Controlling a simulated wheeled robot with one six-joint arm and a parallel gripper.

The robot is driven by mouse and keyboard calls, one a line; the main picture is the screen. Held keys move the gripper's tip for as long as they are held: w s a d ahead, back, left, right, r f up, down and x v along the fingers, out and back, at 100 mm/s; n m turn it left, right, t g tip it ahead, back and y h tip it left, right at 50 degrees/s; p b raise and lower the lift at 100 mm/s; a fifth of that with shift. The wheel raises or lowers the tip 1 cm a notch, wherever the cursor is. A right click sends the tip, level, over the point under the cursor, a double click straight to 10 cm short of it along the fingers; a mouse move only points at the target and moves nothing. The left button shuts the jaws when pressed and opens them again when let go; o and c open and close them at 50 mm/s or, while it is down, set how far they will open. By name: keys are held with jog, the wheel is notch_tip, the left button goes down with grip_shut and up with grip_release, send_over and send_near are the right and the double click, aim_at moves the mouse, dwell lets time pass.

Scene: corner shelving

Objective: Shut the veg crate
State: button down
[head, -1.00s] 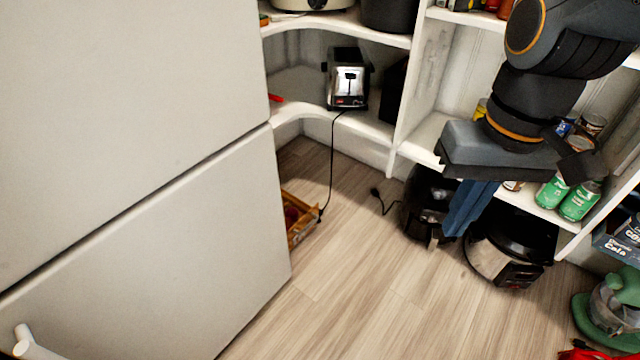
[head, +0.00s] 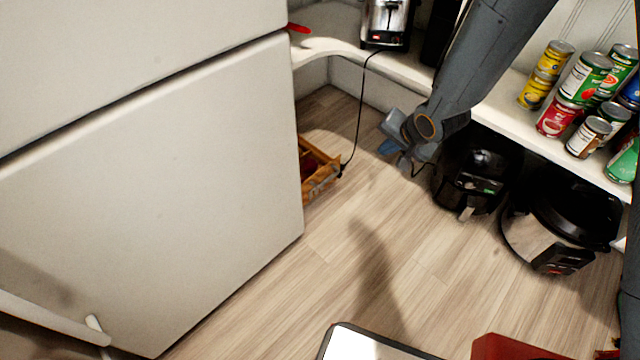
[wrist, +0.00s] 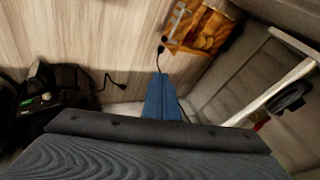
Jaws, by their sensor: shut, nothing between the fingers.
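The veg crate, a small brown wooden crate (head: 322,172), sits on the floor by the corner, partly hidden behind the big white cabinet in the head view. In the wrist view the crate (wrist: 203,28) is at the top, its far end cut off by the frame edge; brownish contents show inside, so its top is at least partly open. My gripper (head: 388,148) is shut and empty, its blue fingers above the floor to the right of the crate and apart from it. In the wrist view the shut fingers (wrist: 160,82) point toward the crate's near side.
A white cabinet (head: 150,190) fills the left. A black cord (head: 357,120) hangs from the toaster (head: 388,25) to the floor near the crate. A black air fryer (head: 470,178) and a cooker (head: 555,230) stand right. The floor between is clear.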

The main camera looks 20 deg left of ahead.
jog(key=s+a+f+m+g+y+b, duration=0.1)
jog(key=s+a+f+y+b, duration=0.1)
jog(key=a+f, duration=0.45)
jog(key=s+a+f+m+g+y+b, duration=0.1)
jog(key=a+f+y+b, duration=0.15)
jog(key=f, duration=0.75)
jog(key=b, duration=0.6)
send_near(312, 179)
jog(key=x, duration=0.4)
jog(key=shift+s+f, duration=0.25)
jog(key=shift+f, duration=0.25)
jog(key=shift+w+a+r, duration=0.1)
jog(key=shift+w+a, duration=0.15)
jog(key=shift+a, duration=0.35)
